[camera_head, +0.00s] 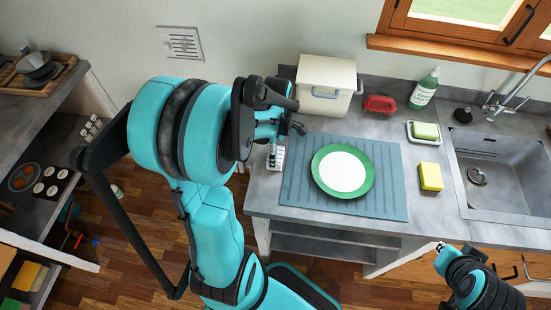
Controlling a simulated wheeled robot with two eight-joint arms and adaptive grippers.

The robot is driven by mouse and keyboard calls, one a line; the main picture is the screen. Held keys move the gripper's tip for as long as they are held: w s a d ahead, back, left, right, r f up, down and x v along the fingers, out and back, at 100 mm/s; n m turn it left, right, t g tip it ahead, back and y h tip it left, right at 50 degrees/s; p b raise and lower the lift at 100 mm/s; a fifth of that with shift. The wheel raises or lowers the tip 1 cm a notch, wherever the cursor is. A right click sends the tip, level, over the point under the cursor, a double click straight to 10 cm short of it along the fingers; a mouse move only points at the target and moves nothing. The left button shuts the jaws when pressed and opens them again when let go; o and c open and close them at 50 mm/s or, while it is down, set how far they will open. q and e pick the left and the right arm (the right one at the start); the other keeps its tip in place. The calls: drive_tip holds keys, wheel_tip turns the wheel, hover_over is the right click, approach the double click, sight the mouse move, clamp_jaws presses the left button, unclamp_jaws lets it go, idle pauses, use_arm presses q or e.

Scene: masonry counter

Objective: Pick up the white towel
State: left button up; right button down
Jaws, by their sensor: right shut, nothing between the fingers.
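I cannot make out a white towel in the head view. My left arm fills the left middle of the view. The dark end of my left gripper (296,127) is partly hidden by the arm, over the counter's left end and left of the plate; its opening cannot be told. My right gripper (440,247) is at the lower right, in front of the counter's front edge, below the yellow sponge. It is shut and empty.
A green-rimmed plate (343,171) lies on a blue-grey mat (391,204). A white bin (327,75), red brush (380,104), soap bottle (424,89), sponge dish (424,139) and yellow sponge (431,177) stand around it. The sink (510,190) is at right.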

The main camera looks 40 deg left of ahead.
use_arm(q)
wheel_tip(320, 180, down, 3)
drive_tip(key=shift+f+b, duration=0.1)
drive_tip(key=shift+b, duration=0.3)
drive_tip(key=shift+s, duration=0.1)
drive_tip(key=c, duration=1.3)
drive_tip(key=shift+o, duration=0.2)
drive_tip(key=shift+r+p, duration=0.3)
drive_tip(key=shift+r, duration=0.3)
drive_tip(key=r, duration=0.1)
drive_tip(key=r+p, duration=0.1)
drive_tip(key=r, duration=0.2)
drive_tip(key=shift+w+d+p, duration=0.3)
drive_tip(key=shift+d, duration=0.1)
drive_tip(key=w+d+r+p, duration=0.2)
drive_tip(key=w+d+r, duration=0.4)
drive_tip(key=d, duration=0.2)
drive_tip(key=shift+w+d, duration=0.15)
drive_tip(key=shift+w, duration=0.25)
